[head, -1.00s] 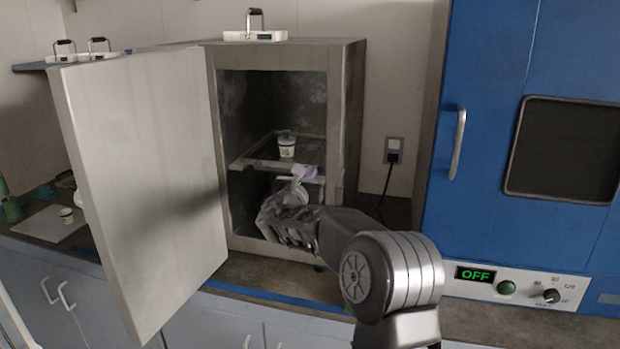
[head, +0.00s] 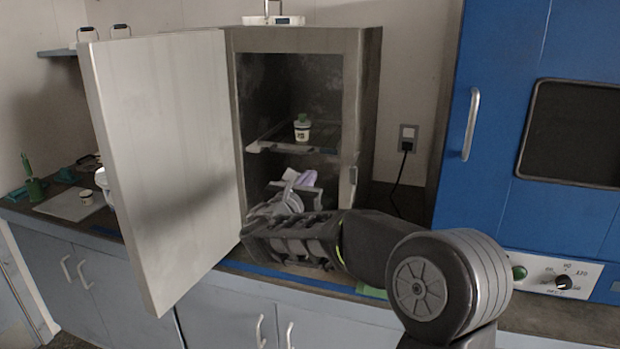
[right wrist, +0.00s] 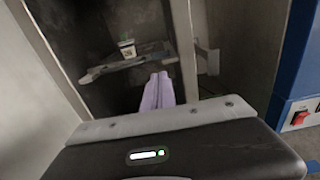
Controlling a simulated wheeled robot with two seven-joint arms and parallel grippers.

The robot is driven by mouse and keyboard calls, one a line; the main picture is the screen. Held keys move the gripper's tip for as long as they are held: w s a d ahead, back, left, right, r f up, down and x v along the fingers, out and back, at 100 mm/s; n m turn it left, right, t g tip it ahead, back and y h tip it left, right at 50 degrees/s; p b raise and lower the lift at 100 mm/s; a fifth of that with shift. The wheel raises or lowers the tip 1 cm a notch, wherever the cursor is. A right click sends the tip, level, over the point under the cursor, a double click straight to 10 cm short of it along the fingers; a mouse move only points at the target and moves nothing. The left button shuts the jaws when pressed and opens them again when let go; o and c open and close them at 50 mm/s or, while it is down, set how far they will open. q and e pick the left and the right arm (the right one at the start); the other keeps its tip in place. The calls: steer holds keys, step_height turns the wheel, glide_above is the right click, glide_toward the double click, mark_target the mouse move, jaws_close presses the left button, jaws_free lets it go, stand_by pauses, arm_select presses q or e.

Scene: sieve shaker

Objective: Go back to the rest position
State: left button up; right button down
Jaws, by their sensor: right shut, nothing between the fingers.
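My right gripper (head: 304,178) is shut and empty, with its pale purple fingertips at the open front of the grey cabinet (head: 366,100). The fingers also show in the right wrist view (right wrist: 158,92), pointing into the cabinet below its shelf. A small white cup with a green lid (head: 302,130) stands upright on the shelf (head: 262,147); the right wrist view shows the cup too (right wrist: 127,50). The fingers are apart from the cup. The cabinet door (head: 165,160) is swung wide open to the left. My left gripper is not in view.
A blue oven (head: 500,130) with a dark window stands to the right. A small cup (head: 86,197) sits on a white board (head: 62,207) at the far left. A white tray (head: 272,20) rests on top of the cabinet. The counter's front edge has blue tape.

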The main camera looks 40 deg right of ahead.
stand_by(0.4)
steer(key=w+a+f+m+g+y, duration=0.15)
steer(key=a+f+y, duration=0.3)
steer(key=f, duration=0.45)
steer(key=a+f+m+y, duration=0.3)
steer(key=a+f, duration=0.2)
steer(key=f, duration=0.3)
steer(key=s+a+f+m+g+y, duration=0.2)
steer(key=s+a+f+m+y, duration=0.2)
steer(key=a+f, duration=0.5)
steer(key=s+a+f+m+g+y, duration=0.2)
steer(key=s+a+f+m+y, duration=0.15)
steer(key=a+f, duration=0.6)
steer(key=s+a+f+m+y+p, duration=0.2)
steer(key=s+a+f+m+y, duration=0.2)
steer(key=s+a+f+m, duration=0.4)
steer(key=s+a+f+m+g, duration=0.2)
steer(key=s+f+m, duration=0.1)
steer(key=s, duration=0.6)
steer(key=s+a+f+m+g+p, duration=0.1)
steer(key=s+a+f+m+g, duration=0.1)
steer(key=s+f, duration=0.4)
steer(key=s+a+m, duration=0.1)
steer(key=s, duration=0.2)
steer(key=shift+s+m, duration=0.2)
steer(key=shift+m, duration=0.2)
